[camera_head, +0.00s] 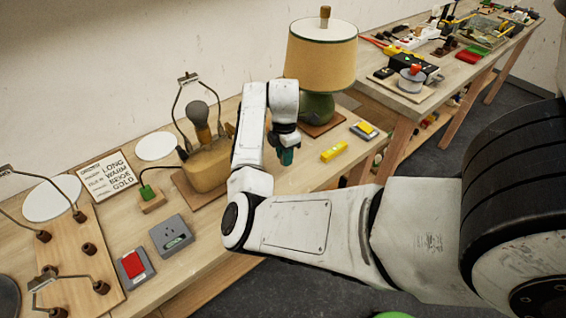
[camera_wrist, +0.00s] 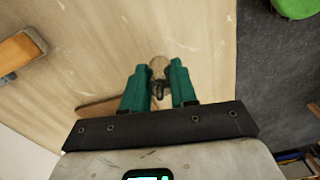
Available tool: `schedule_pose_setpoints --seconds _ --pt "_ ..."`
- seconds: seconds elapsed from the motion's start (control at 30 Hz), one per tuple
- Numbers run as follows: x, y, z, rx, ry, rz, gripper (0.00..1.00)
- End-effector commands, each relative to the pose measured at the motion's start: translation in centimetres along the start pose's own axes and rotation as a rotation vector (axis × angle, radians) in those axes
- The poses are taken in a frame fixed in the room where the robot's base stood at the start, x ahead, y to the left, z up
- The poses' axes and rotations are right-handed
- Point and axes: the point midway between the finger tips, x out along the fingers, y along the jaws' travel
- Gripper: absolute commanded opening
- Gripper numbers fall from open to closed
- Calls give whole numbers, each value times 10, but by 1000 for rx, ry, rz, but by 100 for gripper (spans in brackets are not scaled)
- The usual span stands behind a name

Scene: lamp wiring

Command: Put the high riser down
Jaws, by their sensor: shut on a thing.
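My gripper (camera_wrist: 158,88) has teal fingers and is shut on a small brown, dark-metal piece with a round tan top, which I take to be the high riser (camera_wrist: 157,68). The fingers hide part of it. In the head view my gripper (camera_head: 287,157) points down above the wooden workbench (camera_head: 225,254), between the tan lamp base on its board and the yellow block. The riser cannot be made out in the head view. Whether it touches the bench top is unclear.
A tan lamp base (camera_head: 206,170) with bulb and wire harp stands left of my gripper. A green lamp with yellow shade (camera_head: 320,60) stands behind it. A yellow block (camera_head: 334,151) lies to the right. A board with brown posts (camera_head: 88,249) is at left.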

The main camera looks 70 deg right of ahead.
Motion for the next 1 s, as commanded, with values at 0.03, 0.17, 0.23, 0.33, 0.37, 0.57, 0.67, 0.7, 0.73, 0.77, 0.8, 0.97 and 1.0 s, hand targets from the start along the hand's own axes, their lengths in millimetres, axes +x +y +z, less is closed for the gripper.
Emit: schedule_pose_setpoints --seconds 0.03,0.17,0.23,0.33,0.37,0.57,0.67,0.7,0.73,0.77,0.8,0.97,1.0 --pt "4 3 0 1 0 -1 0" --pt "9 7 1 1 -1 0 0" --pt "14 11 1 0 1 -1 0" --pt "29 10 0 -1 2 -1 0" --pt "32 10 0 0 3 -1 0" --pt "42 10 1 0 -1 1 0" --pt "42 10 1 0 -1 1 0" --pt "42 10 1 0 -1 1 0" --pt "42 10 1 0 -1 1 0" --pt "43 10 1 0 -1 0 0" --pt "44 9 2 0 -1 0 0" --pt "44 10 1 0 0 1 41" --pt "44 10 1 0 0 1 45"
